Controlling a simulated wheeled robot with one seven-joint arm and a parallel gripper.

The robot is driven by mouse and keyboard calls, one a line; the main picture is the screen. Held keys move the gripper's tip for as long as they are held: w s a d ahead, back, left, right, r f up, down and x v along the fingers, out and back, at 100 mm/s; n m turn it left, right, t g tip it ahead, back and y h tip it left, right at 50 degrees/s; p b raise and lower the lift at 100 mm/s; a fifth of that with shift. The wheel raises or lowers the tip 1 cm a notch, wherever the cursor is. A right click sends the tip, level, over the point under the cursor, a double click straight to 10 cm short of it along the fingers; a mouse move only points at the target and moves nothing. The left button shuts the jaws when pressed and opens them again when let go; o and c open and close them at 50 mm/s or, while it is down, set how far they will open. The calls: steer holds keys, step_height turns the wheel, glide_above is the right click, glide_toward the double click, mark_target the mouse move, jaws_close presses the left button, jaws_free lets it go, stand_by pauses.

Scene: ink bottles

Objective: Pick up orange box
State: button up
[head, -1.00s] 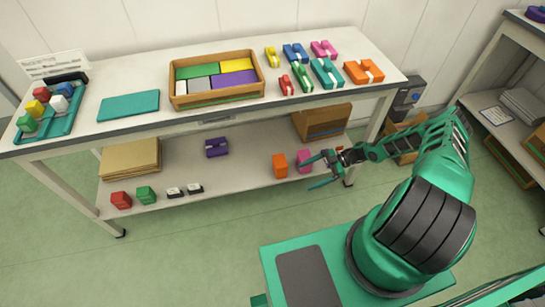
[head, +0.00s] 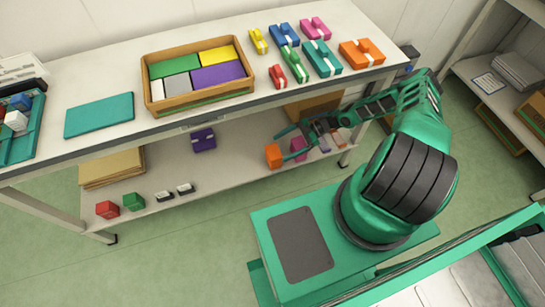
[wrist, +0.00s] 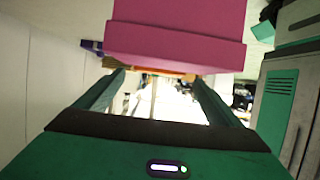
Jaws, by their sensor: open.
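An orange box (head: 273,156) stands on the lower shelf of the workbench, near its front edge. A pink box (head: 298,145) stands just right of it. My gripper (head: 285,146) is open and reaches in from the right at the lower shelf, close to both boxes. In the wrist view the pink box (wrist: 175,40) fills the top middle, very near the camera. An orange strip (wrist: 150,71) shows under it, between the tips of my open gripper (wrist: 158,77). Most of the orange is hidden there by the pink box. I cannot tell whether a finger touches either box.
Another orange piece with a white band (head: 361,54) lies on the bench top, right of several coloured pieces. A wooden tray (head: 200,104) holds several blocks. On the lower shelf are a purple piece (head: 203,140), a red block (head: 107,209) and a green block (head: 134,202). The bench top overhangs the shelf.

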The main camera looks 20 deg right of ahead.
mark_target(275, 151)
steer(key=shift+x, duration=2.95)
steer(key=shift+w+f, duration=0.1)
steer(key=c, duration=1.3)
